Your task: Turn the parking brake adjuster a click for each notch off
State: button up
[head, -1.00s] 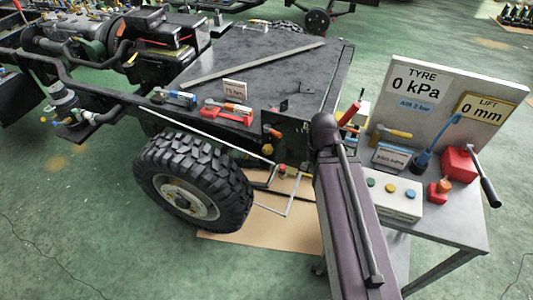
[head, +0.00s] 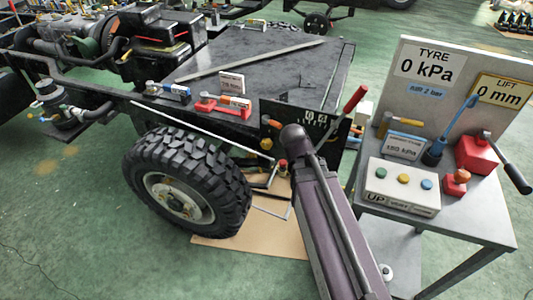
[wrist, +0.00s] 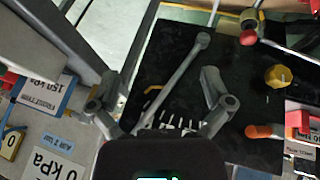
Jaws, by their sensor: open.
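The black panel (head: 335,135) hangs at the chassis corner, with pale marks on it. A lever with a red grip (head: 354,102) rises from it. A yellow knob (head: 266,143) and an orange-handled part (head: 271,122) are at the panel's left; the wrist view shows the yellow knob (wrist: 278,76) and the orange handle (wrist: 262,131) at right. My gripper (wrist: 160,82) is open and empty, its fingers apart over the panel. A grey bar (wrist: 178,75) lies below, between the fingers. White ticks (wrist: 180,122) show near the palm. In the head view my arm hides the gripper.
A knobbly tyre (head: 190,185) stands left of the panel. A red ball knob (wrist: 248,38) is near the panel edge. At right, a metal cart (head: 470,215) bears a button box (head: 400,188), a red jack and a TYRE/LIFT board (head: 430,80). Tools lie on the chassis top.

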jog(key=w+a+f+m+t+h+b, duration=0.2)
jog(key=w+f+b, duration=0.1)
jog(key=f+b, duration=0.25)
jog(key=m+t+b, duration=0.2)
jog(key=t+b, duration=0.9)
jog(key=b, duration=1.2)
send_near(265, 146)
jog(key=shift+f+v, duration=0.1)
jog(key=shift+v, duration=0.55)
jog(key=shift+f+v, duration=0.15)
jog(key=shift+v, duration=0.45)
jog(key=shift+d, duration=0.1)
jog(key=x, duration=1.3)
jog(key=shift+w+d+r, duration=0.15)
jog(key=shift+w+r, duration=0.1)
jog(key=shift+w, duration=0.1)
jog(key=c, duration=1.1)
